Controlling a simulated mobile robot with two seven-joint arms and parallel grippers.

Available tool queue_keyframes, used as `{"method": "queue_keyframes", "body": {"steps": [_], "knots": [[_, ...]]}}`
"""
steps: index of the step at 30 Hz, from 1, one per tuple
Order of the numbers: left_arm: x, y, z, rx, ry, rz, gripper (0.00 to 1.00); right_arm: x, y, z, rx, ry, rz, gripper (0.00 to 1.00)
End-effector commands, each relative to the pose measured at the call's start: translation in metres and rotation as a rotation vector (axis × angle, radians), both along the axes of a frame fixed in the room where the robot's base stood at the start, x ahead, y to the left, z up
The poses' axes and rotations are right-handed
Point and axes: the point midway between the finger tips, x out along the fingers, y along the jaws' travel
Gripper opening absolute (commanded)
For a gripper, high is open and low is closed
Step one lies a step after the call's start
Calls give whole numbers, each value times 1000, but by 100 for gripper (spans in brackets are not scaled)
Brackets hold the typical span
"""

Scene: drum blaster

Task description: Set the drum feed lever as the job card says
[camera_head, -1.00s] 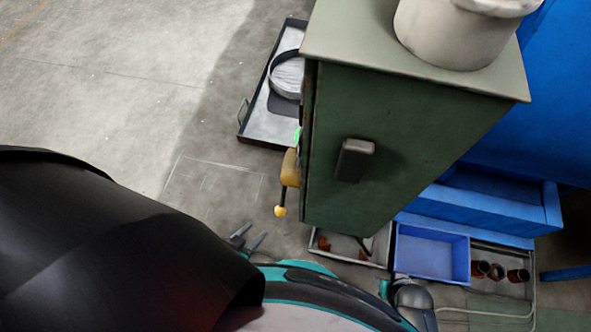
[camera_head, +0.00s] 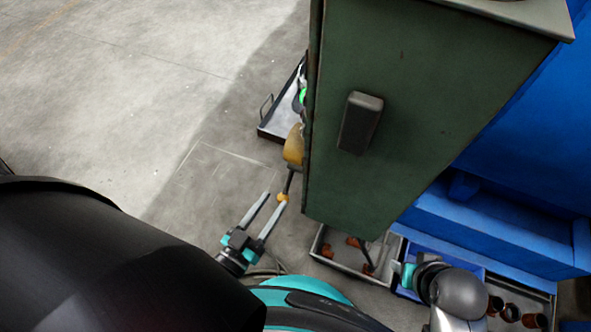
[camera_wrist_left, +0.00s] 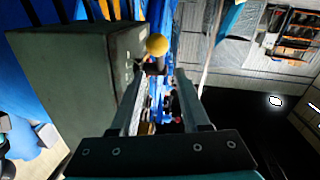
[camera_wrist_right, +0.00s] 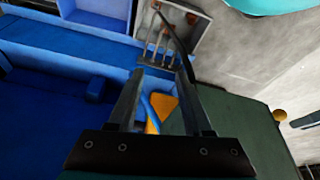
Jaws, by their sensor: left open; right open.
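In the left wrist view the knob (camera_wrist_left: 157,44) shows just past the tips, between the two finger lines; contact cannot be told. My right gripper (camera_wrist_right: 160,75) is open and empty, over the blue structure by the cabinet; the knob also shows in the right wrist view (camera_wrist_right: 279,116). I see no readable job card.
A dark-rimmed tray (camera_head: 283,122) lies behind the lever. A grey tray (camera_head: 345,262) with brown parts and a blue bin (camera_head: 470,265) stand below the cabinet. A blue structure (camera_head: 490,220) is at the right. The floor at the left is clear.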

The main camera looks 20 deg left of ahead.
Motion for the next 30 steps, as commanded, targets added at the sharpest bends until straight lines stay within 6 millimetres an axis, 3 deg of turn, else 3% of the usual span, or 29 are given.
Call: {"method": "queue_keyframes", "body": {"steps": [6,12,19,30], "knots": [[50,-9,-1,-1,-5,0,46,3,0,19,4,-33,-1,50],[85,-15,-1,0,-2,-2,46,2,0,39,8,-61,-2,50],[104,-19,-1,0,1,-1,46,1,0,53,10,-78,-1,50],[107,-19,0,0,2,-1,44,0,0,56,9,-80,-3,50]]}}
